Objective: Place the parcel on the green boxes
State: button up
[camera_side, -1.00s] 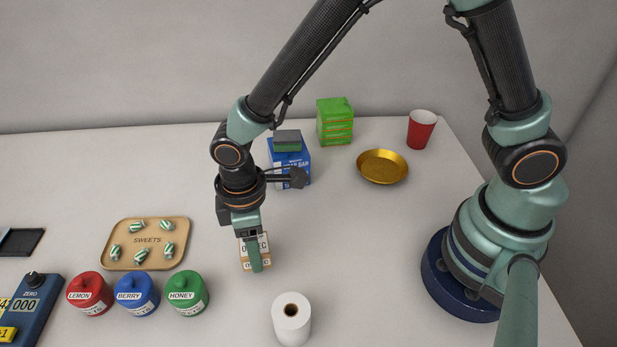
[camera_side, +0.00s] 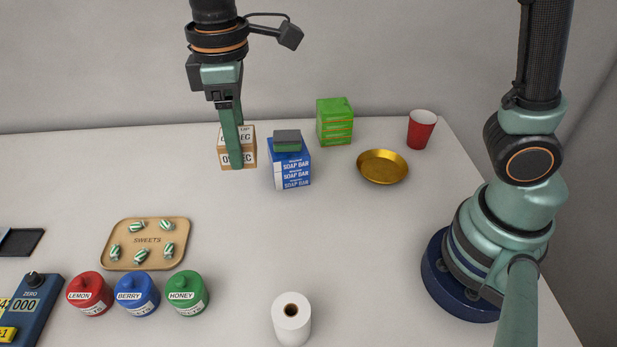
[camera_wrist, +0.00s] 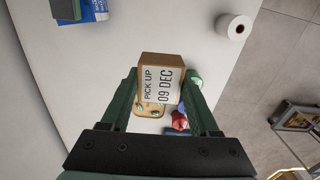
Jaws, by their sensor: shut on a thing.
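The parcel (camera_side: 247,153) is a brown box with a white label; in the wrist view the parcel (camera_wrist: 160,80) reads "PICK UP 09 DEC". My gripper (camera_side: 237,163) is shut on it, one finger on each side in the wrist view. The parcel appears held above the counter, left of the blue soap boxes in the side view. The green boxes (camera_side: 335,122) stand stacked at the back, to the right of the parcel and past the soap boxes. Their top looks clear.
Blue soap boxes (camera_side: 290,170) with a green and grey block (camera_side: 287,140) on top stand between parcel and green boxes. A gold dish (camera_side: 382,167) and red cup (camera_side: 421,130) are to the right. A sweets tray (camera_side: 112,255), jars (camera_side: 187,293) and paper roll (camera_side: 291,318) are nearer.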

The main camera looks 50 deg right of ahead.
jog(key=w+d+r+m, duration=0.2)
jog(key=w+d, duration=0.4)
jog(key=d, duration=0.1)
notch_tip(320, 180, up, 6)
jog(key=m, duration=0.8)
send_over(335, 105)
notch_tip(335, 105, down, 19)
jog(key=shift+f, duration=0.1)
jog(key=o, duration=1.4)
jog(key=shift+f, duration=0.1)
jog(key=shift+o, duration=0.2)
